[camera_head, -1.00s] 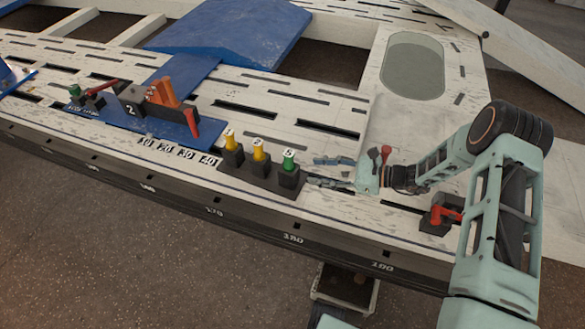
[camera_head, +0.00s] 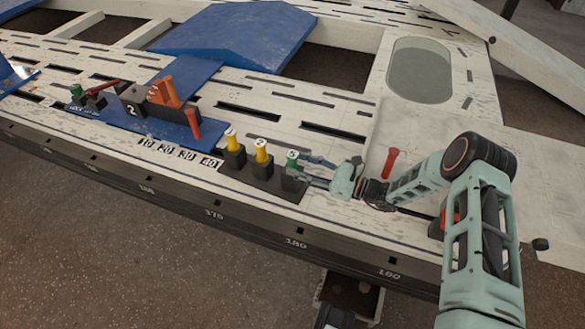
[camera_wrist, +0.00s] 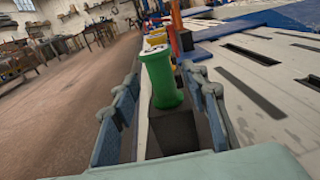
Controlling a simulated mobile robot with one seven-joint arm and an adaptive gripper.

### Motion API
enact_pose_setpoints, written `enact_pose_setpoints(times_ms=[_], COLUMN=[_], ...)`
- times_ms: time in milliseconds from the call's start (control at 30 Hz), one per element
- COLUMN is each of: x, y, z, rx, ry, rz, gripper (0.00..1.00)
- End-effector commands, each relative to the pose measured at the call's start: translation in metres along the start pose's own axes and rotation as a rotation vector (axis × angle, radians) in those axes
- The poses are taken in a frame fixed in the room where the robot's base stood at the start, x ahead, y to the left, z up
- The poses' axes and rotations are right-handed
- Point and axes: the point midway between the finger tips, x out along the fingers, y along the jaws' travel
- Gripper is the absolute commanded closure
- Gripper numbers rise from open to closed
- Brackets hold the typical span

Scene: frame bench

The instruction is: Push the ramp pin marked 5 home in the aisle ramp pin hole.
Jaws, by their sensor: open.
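The green ramp pin marked 5 (camera_head: 292,160) stands upright in the right-hand block of a dark rack (camera_head: 262,178) on the bench. It also shows in the wrist view (camera_wrist: 161,78), standing above its dark block. My gripper (camera_head: 305,166) is open and low, with its blue-padded fingers on either side of the pin. In the wrist view a gap shows between the pin and the left finger; the right finger is close to it, and I cannot tell whether it touches. I cannot make out which hole is the aisle ramp pin hole.
Two yellow pins (camera_head: 261,150), one marked 2, stand left of the green pin. A blue plate (camera_head: 150,124) with orange and red parts lies farther left. A red-handled piece (camera_head: 390,160) is behind my wrist. The slotted bench top behind the rack is mostly clear.

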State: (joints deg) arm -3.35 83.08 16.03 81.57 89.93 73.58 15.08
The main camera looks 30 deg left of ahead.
Motion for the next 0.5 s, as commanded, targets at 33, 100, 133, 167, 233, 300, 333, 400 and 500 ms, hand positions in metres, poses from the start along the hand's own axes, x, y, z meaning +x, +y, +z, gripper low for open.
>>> enact_pose_setpoints(times_ms=[33, 100, 133, 167, 233, 300, 333, 400, 500], x=[0.009, 0.018, 0.021, 0.024, 0.027, 0.028, 0.028, 0.028, 0.028], y=[-0.001, -0.001, -0.001, -0.001, -0.001, -0.001, -0.001, -0.001, -0.001], z=[-0.006, -0.004, -0.004, -0.004, -0.003, -0.002, -0.002, -0.002, -0.002], rx=[-0.003, -0.002, -0.002, -0.002, -0.001, -0.001, -0.001, -0.001, -0.001], ry=[0.0, 0.0, 0.0, 0.0, 0.0, 0.0, 0.001, 0.001, 0.001], rz=[0.003, 0.003, 0.003, 0.002, 0.001, 0.0, 0.0, 0.0, 0.0], gripper=[0.59, 0.59, 0.59, 0.59, 0.59, 0.59, 0.59, 0.59, 0.63])
